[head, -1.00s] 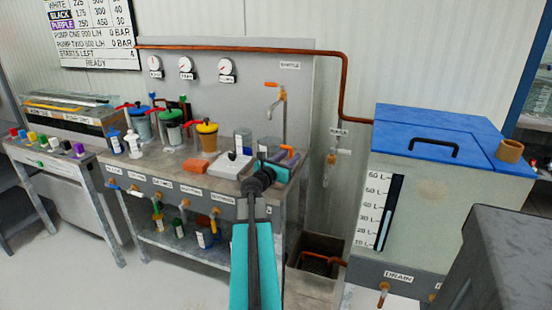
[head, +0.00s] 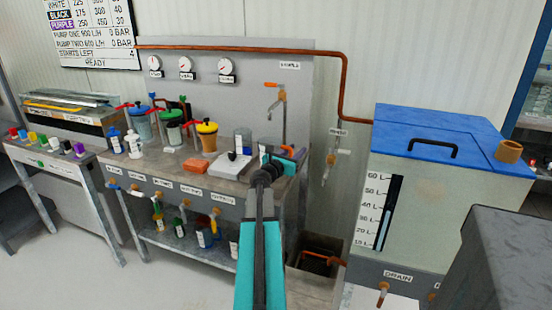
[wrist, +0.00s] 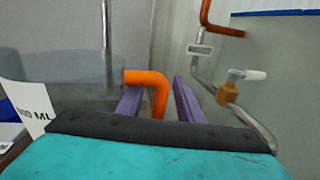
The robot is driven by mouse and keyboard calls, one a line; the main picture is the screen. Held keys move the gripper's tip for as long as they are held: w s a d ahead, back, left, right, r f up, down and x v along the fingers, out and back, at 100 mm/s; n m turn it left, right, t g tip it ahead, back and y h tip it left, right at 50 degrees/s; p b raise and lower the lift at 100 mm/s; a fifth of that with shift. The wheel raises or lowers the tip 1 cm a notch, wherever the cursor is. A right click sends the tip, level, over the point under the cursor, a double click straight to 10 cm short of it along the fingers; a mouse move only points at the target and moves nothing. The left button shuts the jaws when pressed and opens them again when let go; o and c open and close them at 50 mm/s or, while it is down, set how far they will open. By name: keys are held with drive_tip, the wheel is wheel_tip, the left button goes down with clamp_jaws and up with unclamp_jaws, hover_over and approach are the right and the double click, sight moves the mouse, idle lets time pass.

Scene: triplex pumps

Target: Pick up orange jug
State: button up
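In the wrist view a clear, greyish jug (wrist: 65,75) with a bent orange handle (wrist: 158,92) stands at the left, close ahead of my gripper (wrist: 158,100). A white label ending in "ML" shows at the left edge. My purple fingers are apart, and the handle shows in the gap between them. I cannot tell whether the left finger touches it. In the head view my gripper (head: 295,153) is over the right end of the workbench, and the orange handle shows only as a small patch beside the fingers. The jug's body is largely hidden there by my gripper.
A tap (head: 277,100) hangs behind. A large blue-lidded tank (head: 430,190) stands to the right.

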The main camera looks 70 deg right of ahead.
clamp_jaws()
drive_tip(key=shift+r, duration=0.25)
idle(0.6)
